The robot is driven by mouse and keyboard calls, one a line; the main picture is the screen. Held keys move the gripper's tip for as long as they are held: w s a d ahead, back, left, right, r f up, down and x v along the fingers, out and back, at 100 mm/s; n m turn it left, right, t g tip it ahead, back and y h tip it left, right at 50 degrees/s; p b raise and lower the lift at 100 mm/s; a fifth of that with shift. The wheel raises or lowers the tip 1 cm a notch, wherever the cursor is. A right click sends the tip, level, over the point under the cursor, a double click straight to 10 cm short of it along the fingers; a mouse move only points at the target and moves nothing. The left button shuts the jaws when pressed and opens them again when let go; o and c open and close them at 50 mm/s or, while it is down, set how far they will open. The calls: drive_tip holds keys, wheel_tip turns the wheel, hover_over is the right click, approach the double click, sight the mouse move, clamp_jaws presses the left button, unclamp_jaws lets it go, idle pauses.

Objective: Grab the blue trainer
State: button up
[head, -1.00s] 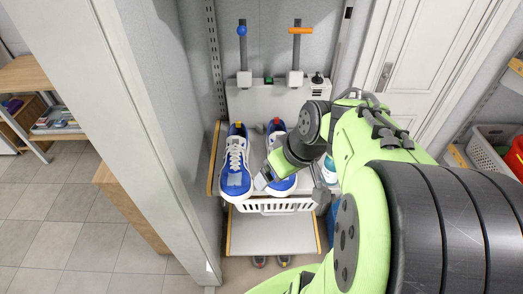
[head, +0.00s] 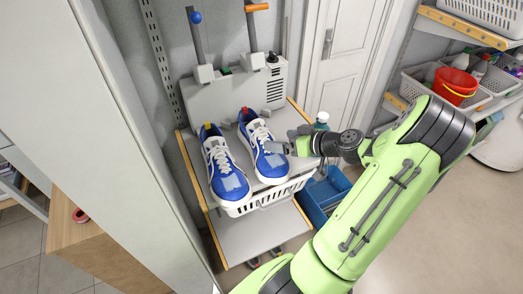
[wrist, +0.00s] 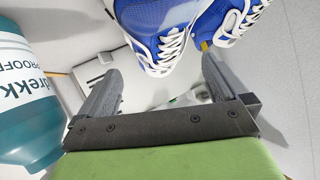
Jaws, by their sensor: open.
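Two blue trainers with white laces lie side by side on a grey shelf (head: 185,150). The left trainer (head: 224,172) has a yellow heel tab; the right trainer (head: 262,150) has a red one. In the wrist view the red-tabbed trainer (wrist: 155,30) is at top centre and the yellow-tabbed trainer (wrist: 222,22) at top right. My gripper (head: 290,143) is open and empty, close to the right side of the red-tabbed trainer. In the wrist view my gripper's fingers (wrist: 160,70) are spread, with that trainer just beyond the tips. I cannot tell whether they touch.
A teal-and-white bottle (wrist: 25,95) stands close beside my gripper; its top shows in the head view (head: 321,118). A white basket (head: 270,198) hangs under the shelf front. A blue bin (head: 325,192) is lower right.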

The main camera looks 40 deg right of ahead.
drive_tip(key=x, duration=0.7)
drive_tip(key=shift+a+f, duration=0.1)
drive_tip(key=c, duration=1.1)
